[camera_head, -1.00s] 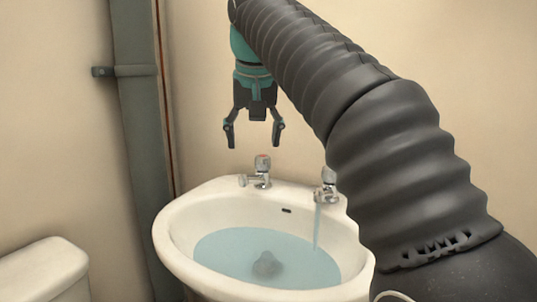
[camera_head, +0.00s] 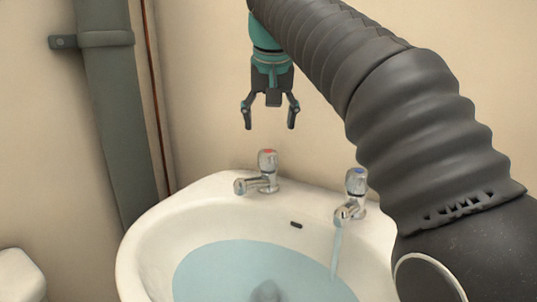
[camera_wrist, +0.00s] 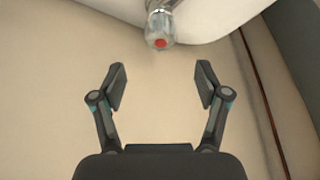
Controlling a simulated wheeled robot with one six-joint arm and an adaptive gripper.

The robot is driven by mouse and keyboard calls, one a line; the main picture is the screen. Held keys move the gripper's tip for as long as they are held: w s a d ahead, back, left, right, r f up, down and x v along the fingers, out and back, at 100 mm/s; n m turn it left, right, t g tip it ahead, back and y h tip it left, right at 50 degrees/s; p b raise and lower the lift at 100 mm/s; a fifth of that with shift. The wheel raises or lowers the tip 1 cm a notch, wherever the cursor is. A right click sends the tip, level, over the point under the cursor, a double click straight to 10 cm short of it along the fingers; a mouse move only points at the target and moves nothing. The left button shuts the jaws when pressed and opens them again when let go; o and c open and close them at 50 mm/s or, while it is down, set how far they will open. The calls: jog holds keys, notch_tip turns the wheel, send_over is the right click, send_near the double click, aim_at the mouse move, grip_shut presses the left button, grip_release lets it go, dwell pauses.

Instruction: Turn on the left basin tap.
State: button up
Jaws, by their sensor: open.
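The left basin tap (camera_head: 263,173) is chrome with a red-marked top and stands on the basin's back left rim. No water shows from its spout. In the wrist view the tap (camera_wrist: 160,27) is at the top centre, its red disc facing the camera, beyond the fingertips. My gripper (camera_head: 270,120) is open and empty, pointing down above the left tap with a clear gap. In the wrist view both fingers (camera_wrist: 160,88) are spread apart with only wall between them. The right tap (camera_head: 351,196) has a blue-marked top, and water runs from it.
The white basin (camera_head: 150,236) holds water, with a dark plug shape under the surface. A grey pipe (camera_head: 108,110) runs up the wall at left. A white cistern-like edge (camera_head: 20,276) shows at lower left. The wall around the gripper is clear.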

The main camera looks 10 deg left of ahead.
aim_at(268, 152)
jog(key=x, duration=1)
jog(key=shift+f, duration=0.2)
jog(key=c, duration=1.2)
